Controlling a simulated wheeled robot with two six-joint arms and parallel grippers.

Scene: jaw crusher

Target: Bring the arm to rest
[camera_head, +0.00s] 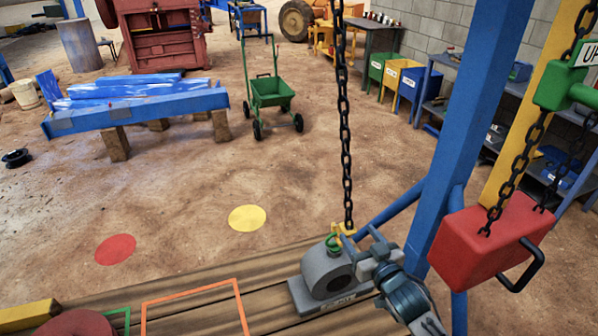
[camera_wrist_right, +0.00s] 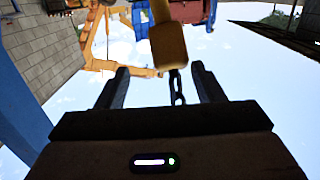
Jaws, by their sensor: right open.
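My right gripper (camera_head: 368,250) is at the right of a grey bearing block (camera_head: 318,270) on the wooden boards. In the right wrist view its two fingers (camera_wrist_right: 161,88) stand apart with nothing gripped between them. A yellow hook (camera_head: 346,230) hangs on a black chain (camera_head: 346,130) at the green eye on top of the block; whether it is engaged is too small to tell. The right wrist view shows a yellow piece (camera_wrist_right: 169,45) with chain links beyond the fingertips. My left gripper is in neither view.
An orange outline (camera_head: 195,290) marks the boards. Red (camera_head: 115,249) and yellow (camera_head: 247,218) discs lie on open ground, with a green cart (camera_head: 270,92) beyond.

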